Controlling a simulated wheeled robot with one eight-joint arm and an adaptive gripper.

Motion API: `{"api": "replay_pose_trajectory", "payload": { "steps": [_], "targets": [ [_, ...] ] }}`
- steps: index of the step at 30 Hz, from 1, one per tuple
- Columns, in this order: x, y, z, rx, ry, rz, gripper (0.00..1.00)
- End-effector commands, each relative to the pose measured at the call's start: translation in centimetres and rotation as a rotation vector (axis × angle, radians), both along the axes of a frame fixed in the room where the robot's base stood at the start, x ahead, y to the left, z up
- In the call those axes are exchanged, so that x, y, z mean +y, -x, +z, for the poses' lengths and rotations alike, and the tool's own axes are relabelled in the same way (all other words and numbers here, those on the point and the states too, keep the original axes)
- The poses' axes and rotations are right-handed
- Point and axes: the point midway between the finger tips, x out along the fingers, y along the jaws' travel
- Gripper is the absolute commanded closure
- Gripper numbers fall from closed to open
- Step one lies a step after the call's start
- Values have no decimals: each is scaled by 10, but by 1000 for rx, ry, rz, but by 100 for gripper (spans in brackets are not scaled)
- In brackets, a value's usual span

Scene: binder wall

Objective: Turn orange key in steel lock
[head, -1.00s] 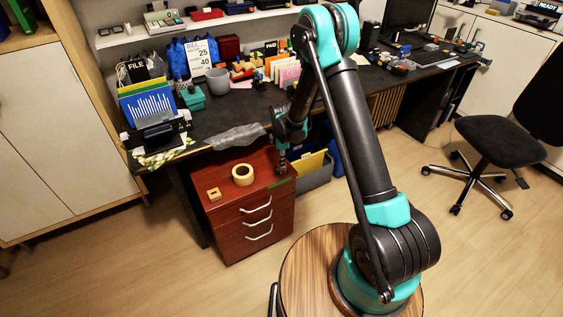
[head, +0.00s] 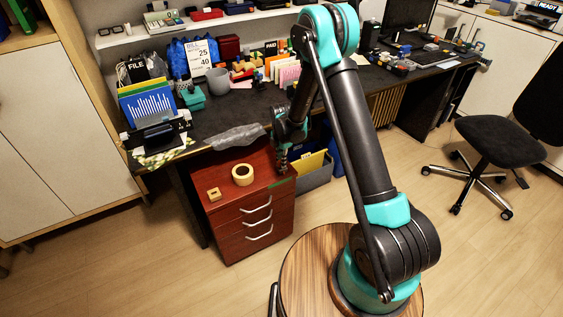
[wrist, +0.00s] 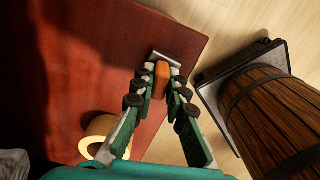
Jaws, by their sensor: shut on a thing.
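The orange key (wrist: 161,80) stands between my gripper's fingertips in the wrist view, at the edge of the red wooden top. My gripper (wrist: 158,84) is shut on it. The steel lock (wrist: 166,57) shows as a small grey metal piece right at the key's far end. The key appears to meet the lock, but how deep it sits is hidden. In the head view my gripper (head: 283,168) points down over the right side of the red drawer cabinet (head: 222,224). The key and lock cannot be made out there.
A tape roll (head: 243,175) and a small yellowish block (head: 214,194) lie on the cabinet top, left of my gripper. A crumpled grey bag (head: 235,137) lies on the dark desk (head: 225,115) behind. A grey bin with folders (head: 316,173) stands right of the cabinet.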

Motion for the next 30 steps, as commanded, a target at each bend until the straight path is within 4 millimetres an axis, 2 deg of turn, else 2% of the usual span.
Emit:
{"api": "replay_pose_trajectory", "payload": {
  "steps": [3,10,11,16,25,30],
  "targets": [
    [0,0,0,0,0,63,100],
    [0,0,0,0,0,72,100],
    [0,0,0,0,0,71,84],
    [0,0,0,0,0,70,63],
    [0,0,1,0,0,70,63],
    [0,0,14,0,0,70,63]
  ]
}}
